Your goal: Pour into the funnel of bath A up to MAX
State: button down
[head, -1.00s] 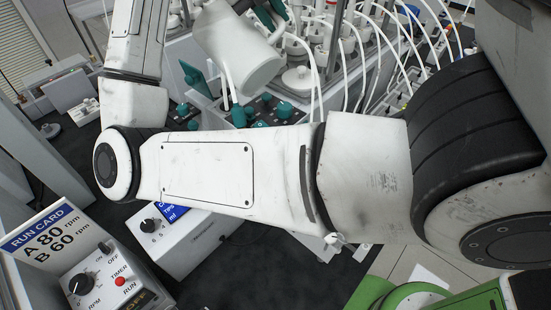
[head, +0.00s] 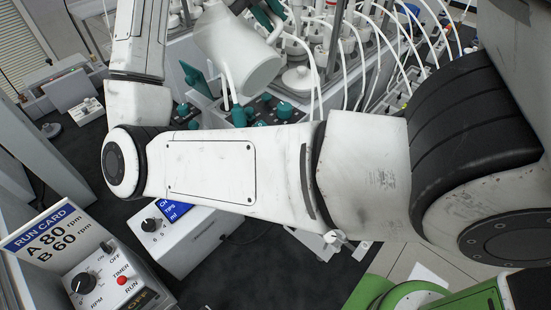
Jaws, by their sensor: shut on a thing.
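A white jug (head: 238,52) hangs tilted at the top centre of the head view, its base toward the lower right. My gripper (head: 268,14) shows only in part at the top edge, as teal fingers shut on the jug at its handle side. The jug's mouth and contents are hidden. A bath (head: 305,30) with several white bottles and tubes stands behind the jug. A white round piece (head: 297,78) sits right of the jug; I cannot tell whether it is the funnel. No MAX mark can be made out.
My arm crosses the middle and hides much of the bench. Teal knobs (head: 262,112) and looping white tubes stand close below and right of the jug. A pump box (head: 190,236) and a control box with a run card (head: 50,238) stand at lower left.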

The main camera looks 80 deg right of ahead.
jog(key=shift+w+d+g+p, duration=0.25)
jog(key=shift+w+g+p, duration=0.05)
jog(key=shift+w, duration=0.1)
dwell(0.8)
jog(key=shift+s+a+f+b, duration=0.25)
jog(key=shift+f+b, duration=0.15)
jog(key=shift+b, duration=0.45)
jog(key=t+b, duration=0.1)
jog(key=s+h+b, duration=0.1)
jog(key=shift+s+a+f+m+t+b, duration=0.1)
jog(key=shift+a+f+m+t+b, duration=0.2)
jog(key=shift+a+t+b, duration=0.1)
jog(key=shift+s+a+f+t+b, duration=0.1)
jog(key=shift+s+a+t+b, duration=0.25)
jog(key=shift+t+b, duration=0.25)
jog(key=shift+s+m+h, duration=0.2)
jog(key=shift+m+h, duration=0.1)
jog(key=shift+h, duration=0.1)
jog(key=shift+b, duration=0.4)
